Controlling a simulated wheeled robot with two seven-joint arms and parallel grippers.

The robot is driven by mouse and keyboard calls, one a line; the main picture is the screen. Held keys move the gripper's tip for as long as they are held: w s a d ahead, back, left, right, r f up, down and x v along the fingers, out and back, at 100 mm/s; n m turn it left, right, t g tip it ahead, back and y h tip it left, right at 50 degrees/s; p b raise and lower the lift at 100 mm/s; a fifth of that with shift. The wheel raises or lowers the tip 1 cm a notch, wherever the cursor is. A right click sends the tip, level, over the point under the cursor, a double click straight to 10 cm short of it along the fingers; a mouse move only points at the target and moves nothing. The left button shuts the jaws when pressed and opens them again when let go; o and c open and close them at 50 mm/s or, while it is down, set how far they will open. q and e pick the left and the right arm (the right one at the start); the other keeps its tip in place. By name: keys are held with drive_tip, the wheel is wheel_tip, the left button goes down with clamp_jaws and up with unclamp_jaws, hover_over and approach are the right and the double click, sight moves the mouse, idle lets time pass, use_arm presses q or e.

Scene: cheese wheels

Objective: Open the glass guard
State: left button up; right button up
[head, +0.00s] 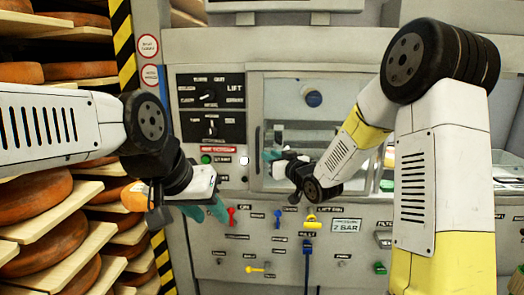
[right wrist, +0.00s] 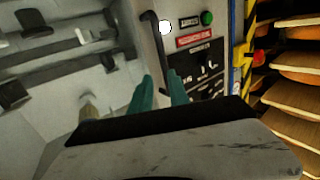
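The glass guard (head: 285,108) is a clear panel in a grey frame on the front of the machine. It appears closed in the head view, partly hidden by my right arm. A black bar handle (right wrist: 153,45) stands at its edge in the right wrist view. My right gripper (right wrist: 161,80) has its two teal fingers apart, with the lower end of the handle showing between them; I cannot tell whether they touch it. It also shows in the head view (head: 268,156), at the guard's left side. My left gripper (head: 208,211) is open and empty, low in front of the control panel.
A black switch panel (head: 211,108) with a green button (head: 206,159) is left of the guard. Coloured levers, including a red one (head: 231,215) and a yellow one (head: 312,222), line the lower front. Shelves of cheese wheels (head: 40,208) stand at the left.

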drive_tip(key=a, duration=0.1)
hover_over(258, 170)
drive_tip(key=shift+w+a+f, duration=0.1)
drive_tip(key=shift+w+f, duration=0.05)
drive_tip(key=shift+w, duration=0.2)
clamp_jaws()
idle(1.5)
